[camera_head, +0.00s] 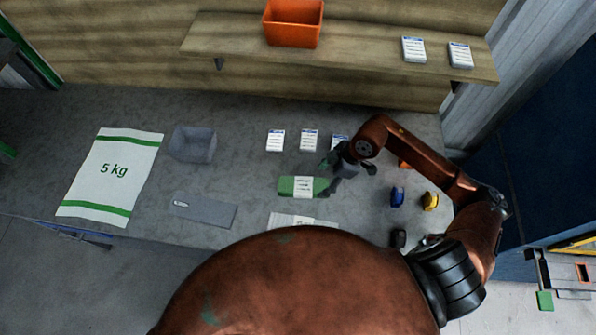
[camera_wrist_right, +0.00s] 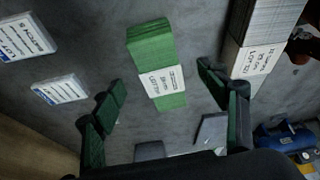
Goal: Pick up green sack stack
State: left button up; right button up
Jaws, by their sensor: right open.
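The green sack stack (camera_head: 287,186) lies flat on the grey worktop, with a white printed label band around it. It also shows in the right wrist view (camera_wrist_right: 150,42), lying ahead of the fingers. My right gripper (camera_head: 345,170) is above the worktop at the right end of the stack in the head view. In the right wrist view its fingers (camera_wrist_right: 163,92) are spread wide, one on each side of the stack, with nothing between them touching. My left gripper is not in view.
A white sack stack (camera_head: 290,219) lies nearer me, partly hidden. White label packs (camera_head: 275,140) lie behind. A large 5 kg sack (camera_head: 110,175), a grey bin (camera_head: 193,144) and a grey plate (camera_head: 205,210) are left. Blue (camera_head: 397,196) and yellow (camera_head: 430,201) items lie right. A shelf (camera_head: 350,62) overhangs behind.

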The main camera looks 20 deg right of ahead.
aim_at(315, 185)
jog(key=shift+x, duration=0.85)
jog(key=shift+w+a+f, duration=0.15)
jog(key=shift+a+f, duration=0.05)
jog(key=shift+f, duration=0.35)
jog(key=x, duration=0.4)
jog(key=shift+w+f+b, duration=0.15)
jog(key=shift+f+b, duration=0.15)
jog(key=shift+f, duration=0.05)
jog(key=c, duration=0.5)
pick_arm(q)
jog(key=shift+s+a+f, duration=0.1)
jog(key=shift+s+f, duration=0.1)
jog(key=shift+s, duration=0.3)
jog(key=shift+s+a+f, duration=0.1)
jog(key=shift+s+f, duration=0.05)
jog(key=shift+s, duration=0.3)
pick_arm(e)
jog(key=c, duration=1)
